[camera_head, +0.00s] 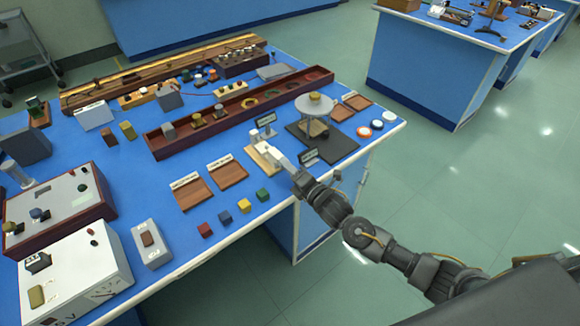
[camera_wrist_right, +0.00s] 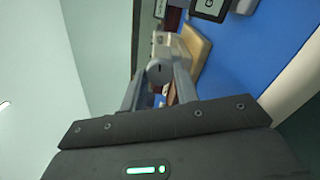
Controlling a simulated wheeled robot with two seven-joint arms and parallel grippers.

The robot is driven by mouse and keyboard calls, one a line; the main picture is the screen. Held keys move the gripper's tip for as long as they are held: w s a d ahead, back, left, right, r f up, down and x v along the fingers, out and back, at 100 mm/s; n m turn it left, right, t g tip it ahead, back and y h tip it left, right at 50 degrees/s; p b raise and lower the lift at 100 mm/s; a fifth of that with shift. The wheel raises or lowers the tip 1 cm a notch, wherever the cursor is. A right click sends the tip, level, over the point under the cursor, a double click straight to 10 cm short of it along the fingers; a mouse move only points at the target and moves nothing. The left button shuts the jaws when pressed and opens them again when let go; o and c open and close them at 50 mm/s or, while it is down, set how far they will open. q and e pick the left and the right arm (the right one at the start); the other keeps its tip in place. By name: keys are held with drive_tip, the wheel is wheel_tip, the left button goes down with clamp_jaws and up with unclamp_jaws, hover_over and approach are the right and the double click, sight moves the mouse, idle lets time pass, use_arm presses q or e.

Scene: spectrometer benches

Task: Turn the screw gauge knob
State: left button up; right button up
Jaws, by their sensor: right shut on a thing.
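The screw gauge (camera_head: 256,141) is a small pale grey device on a light wooden base near the middle of the blue bench. In the right wrist view its grey body (camera_wrist_right: 174,47) and wooden base (camera_wrist_right: 196,42) show beyond the fingers. My right gripper (camera_head: 277,156) reaches in from the right, at the near right side of the gauge. In the right wrist view my fingers (camera_wrist_right: 158,82) are shut on the round grey knob (camera_wrist_right: 159,72), one on each side of it. My left gripper is not in view.
A dark board with a round stand (camera_head: 313,125) is just right of the gauge. Wooden trays (camera_head: 226,174) and several coloured cubes (camera_head: 244,205) lie to the left and front. A long red-brown trough (camera_head: 190,139) runs behind.

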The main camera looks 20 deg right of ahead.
drive_tip(key=n+p, duration=0.1)
drive_tip(key=n, duration=0.3)
drive_tip(key=shift+n, duration=0.3)
drive_tip(key=n, duration=0.3)
drive_tip(key=shift+r+n+p, duration=0.1)
drive_tip(key=shift+n+p, duration=0.2)
drive_tip(key=shift+p, duration=0.1)
drive_tip(key=n+p, duration=0.1)
drive_tip(key=n, duration=0.2)
drive_tip(key=shift+n, duration=0.3)
drive_tip(key=shift+n+p, duration=0.75)
drive_tip(key=shift+n, duration=1.05)
drive_tip(key=o, duration=1)
drive_tip(key=shift+c, duration=0.2)
